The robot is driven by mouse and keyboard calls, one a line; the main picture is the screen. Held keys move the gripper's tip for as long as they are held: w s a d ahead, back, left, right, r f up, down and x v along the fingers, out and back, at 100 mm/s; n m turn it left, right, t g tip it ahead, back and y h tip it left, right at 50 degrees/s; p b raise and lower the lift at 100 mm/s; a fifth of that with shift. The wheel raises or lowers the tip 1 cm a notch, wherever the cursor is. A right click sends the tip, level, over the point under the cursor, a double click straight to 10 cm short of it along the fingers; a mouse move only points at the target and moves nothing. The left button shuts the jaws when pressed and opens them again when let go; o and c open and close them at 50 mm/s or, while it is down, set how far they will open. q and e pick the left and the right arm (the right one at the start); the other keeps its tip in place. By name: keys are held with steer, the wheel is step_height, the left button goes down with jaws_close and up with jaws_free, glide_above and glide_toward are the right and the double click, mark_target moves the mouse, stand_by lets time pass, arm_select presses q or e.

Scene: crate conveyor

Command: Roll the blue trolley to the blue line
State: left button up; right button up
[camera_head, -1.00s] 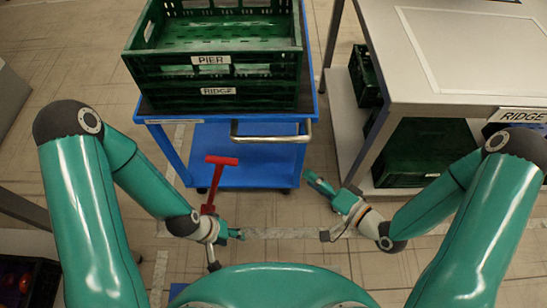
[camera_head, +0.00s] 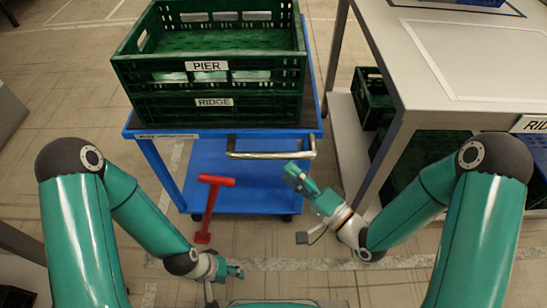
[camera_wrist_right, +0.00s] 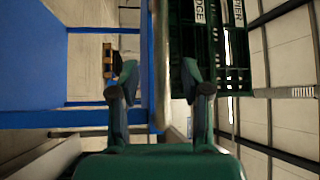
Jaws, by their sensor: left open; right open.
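The blue trolley (camera_head: 235,183) stands ahead of me in the head view, with a metal handle bar (camera_head: 270,154) on its near side. My right gripper (camera_head: 290,172) is open just below the bar's right end in that view. In the right wrist view, the bar (camera_wrist_right: 161,65) runs between the open fingers of my right gripper (camera_wrist_right: 163,78); contact cannot be told. My left gripper (camera_head: 240,271) is open and empty, low and apart from the trolley. No blue line can be made out on the floor.
The trolley carries two stacked green crates, PIER (camera_head: 206,66) above RIDGE (camera_head: 213,102). A red T-shaped bar (camera_head: 209,208) stands at its near side. A grey table (camera_head: 450,60) with green crates beneath stands close on the right.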

mark_target(272, 156)
steer(key=x, duration=0.7)
steer(key=shift+w, duration=0.1)
jaws_close()
